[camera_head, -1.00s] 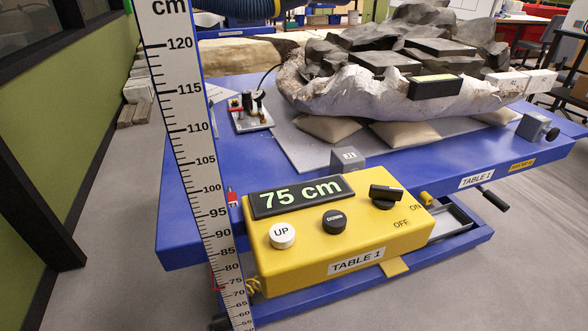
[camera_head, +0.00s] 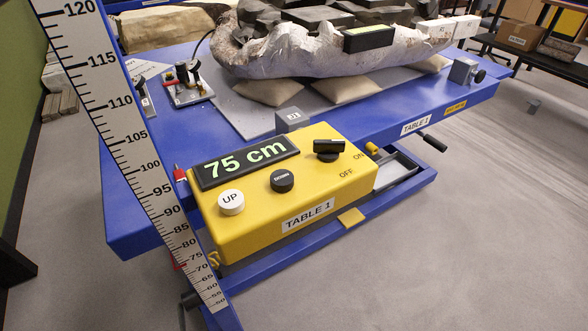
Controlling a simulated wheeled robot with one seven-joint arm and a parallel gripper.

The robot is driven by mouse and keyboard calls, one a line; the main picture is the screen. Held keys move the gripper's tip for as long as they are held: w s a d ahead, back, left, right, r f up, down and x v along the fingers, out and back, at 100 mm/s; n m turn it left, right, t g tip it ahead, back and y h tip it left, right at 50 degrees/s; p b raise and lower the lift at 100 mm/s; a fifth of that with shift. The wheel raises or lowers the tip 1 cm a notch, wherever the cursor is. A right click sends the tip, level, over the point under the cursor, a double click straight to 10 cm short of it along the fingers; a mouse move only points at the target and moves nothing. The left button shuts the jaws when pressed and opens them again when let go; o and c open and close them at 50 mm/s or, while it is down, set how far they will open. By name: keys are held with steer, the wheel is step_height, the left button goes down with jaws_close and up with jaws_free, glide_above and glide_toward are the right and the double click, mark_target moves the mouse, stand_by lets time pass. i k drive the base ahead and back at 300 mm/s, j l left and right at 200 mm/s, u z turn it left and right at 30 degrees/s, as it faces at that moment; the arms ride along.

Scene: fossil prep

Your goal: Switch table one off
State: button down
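The yellow control box (camera_head: 262,207) labelled TABLE 1 is mounted at the near edge of the blue table (camera_head: 148,205). Its display (camera_head: 246,161) reads 75 cm in lit green. A white UP button (camera_head: 231,202) and a black DOWN button (camera_head: 282,181) sit on its top face. The black rotary switch (camera_head: 328,150) is at the box's right end, with ON marked to its right and OFF below it. Its handle lies roughly level in the picture; I cannot tell for sure which mark it points to. My gripper is not in view.
A height scale (camera_head: 128,140) stands at the left in front of the table. A plaster-jacketed fossil (camera_head: 300,62) rests on sandbags (camera_head: 345,88). A black crank handle (camera_head: 433,142) sticks out right of the box. The floor (camera_head: 470,250) in front and right is clear.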

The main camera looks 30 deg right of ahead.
mark_target(327, 149)
steer(key=k+j+u, duration=0.3)
steer(key=k+j, duration=0.2)
steer(key=j, duration=0.2)
steer(key=k+j+u, duration=0.15)
steer(key=k+j, duration=0.1)
steer(key=j, duration=0.1)
